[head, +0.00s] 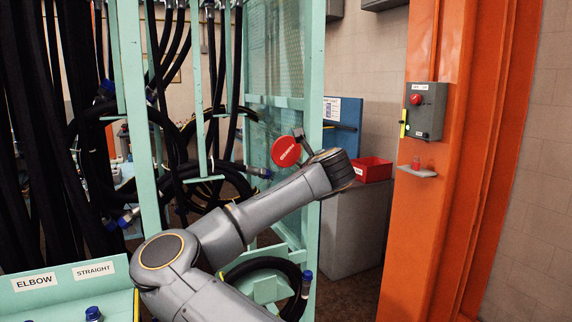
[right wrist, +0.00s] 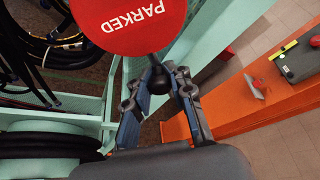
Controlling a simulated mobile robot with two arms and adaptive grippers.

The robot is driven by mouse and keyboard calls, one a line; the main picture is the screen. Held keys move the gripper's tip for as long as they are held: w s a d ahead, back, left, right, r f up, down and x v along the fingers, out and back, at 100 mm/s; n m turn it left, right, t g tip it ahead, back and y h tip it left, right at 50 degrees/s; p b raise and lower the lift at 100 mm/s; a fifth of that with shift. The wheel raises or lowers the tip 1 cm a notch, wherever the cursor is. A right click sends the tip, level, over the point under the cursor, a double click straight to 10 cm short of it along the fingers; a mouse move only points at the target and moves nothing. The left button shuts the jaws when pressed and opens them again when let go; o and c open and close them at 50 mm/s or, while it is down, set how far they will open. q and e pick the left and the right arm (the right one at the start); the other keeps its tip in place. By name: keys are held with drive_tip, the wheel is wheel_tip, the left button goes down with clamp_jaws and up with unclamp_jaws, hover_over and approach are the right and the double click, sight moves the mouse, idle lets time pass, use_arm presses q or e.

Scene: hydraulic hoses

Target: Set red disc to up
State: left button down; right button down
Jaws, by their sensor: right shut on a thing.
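The red disc (head: 286,152) bears the word PARKED and sits beside the teal frame post in the head view, its lettering slanting up to the right. In the right wrist view the red disc (right wrist: 130,22) is close at the top, with PARKED upside down. A dark stem with a rounded knob runs down from it between the fingers. My right gripper (right wrist: 158,82) is shut on this stem; in the head view the gripper is small and partly hidden by the wrist. My left gripper is not in view.
Black hoses (head: 45,130) hang at left. An orange column (head: 445,220) carries a grey box (head: 427,112) with a red button and a small shelf (head: 416,171). A red bin (head: 374,169) sits on a grey cabinet (head: 352,232).

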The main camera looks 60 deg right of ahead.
drive_tip(key=shift+s+d+r+m+y+p, duration=0.35)
drive_tip(key=shift+r+m+p, duration=0.2)
drive_tip(key=shift+p, duration=0.2)
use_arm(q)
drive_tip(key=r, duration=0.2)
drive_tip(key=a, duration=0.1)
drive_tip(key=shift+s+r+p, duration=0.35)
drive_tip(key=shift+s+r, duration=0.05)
use_arm(e)
drive_tip(key=shift+s+d+f+m+y, duration=0.15)
drive_tip(key=shift+d+m+y, duration=0.2)
drive_tip(key=shift+m, duration=0.1)
drive_tip(key=c, duration=1.2)
unclamp_jaws()
drive_tip(key=shift+s, duration=0.15)
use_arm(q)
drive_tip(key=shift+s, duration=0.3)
use_arm(e)
drive_tip(key=v, duration=1.2)
drive_tip(key=shift+s, duration=0.15)
